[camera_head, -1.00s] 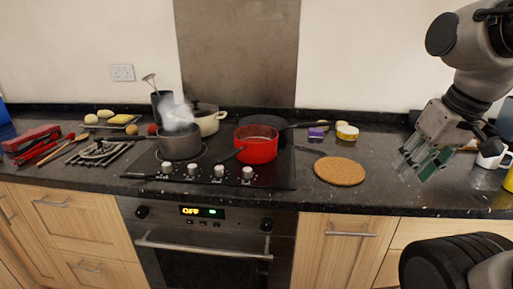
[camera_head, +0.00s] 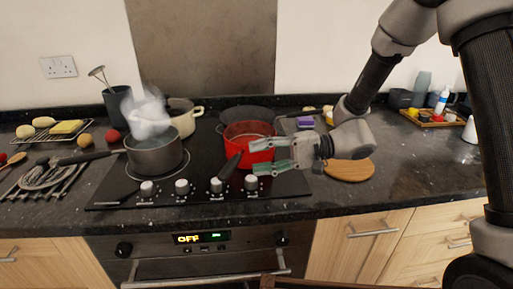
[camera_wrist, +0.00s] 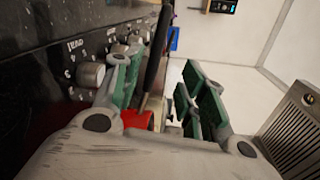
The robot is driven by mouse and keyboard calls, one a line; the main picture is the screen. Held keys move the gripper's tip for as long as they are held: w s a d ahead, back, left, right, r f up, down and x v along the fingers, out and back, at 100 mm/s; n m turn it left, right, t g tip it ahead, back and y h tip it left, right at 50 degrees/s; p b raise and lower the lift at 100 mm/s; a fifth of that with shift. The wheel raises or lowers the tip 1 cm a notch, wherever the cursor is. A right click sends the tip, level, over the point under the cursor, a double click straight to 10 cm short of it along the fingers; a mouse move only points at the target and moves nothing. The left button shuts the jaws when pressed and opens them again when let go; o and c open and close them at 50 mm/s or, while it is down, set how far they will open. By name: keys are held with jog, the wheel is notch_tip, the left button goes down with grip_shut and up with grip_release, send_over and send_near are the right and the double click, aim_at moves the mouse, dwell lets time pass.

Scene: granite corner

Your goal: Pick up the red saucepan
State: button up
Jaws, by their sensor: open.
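I cannot tell whether the fingers touch the handle. The fingers hide part of the pan's front.
A steaming grey pot (camera_head: 154,155) stands on the left of the hob, a cream pot (camera_head: 182,115) behind it, and a dark pan (camera_head: 247,114) behind the saucepan. A round cork mat (camera_head: 348,171) lies to the right under my arm. Control knobs (camera_head: 182,187) line the hob's front.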

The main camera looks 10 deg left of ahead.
aim_at(236, 163)
jog(key=x, duration=0.7)
jog(key=shift+s+a+f, duration=0.1)
jog(key=shift+a+f, duration=0.05)
jog(key=shift+f, duration=0.3)
grip_shut()
jog(key=shift+r, duration=0.1)
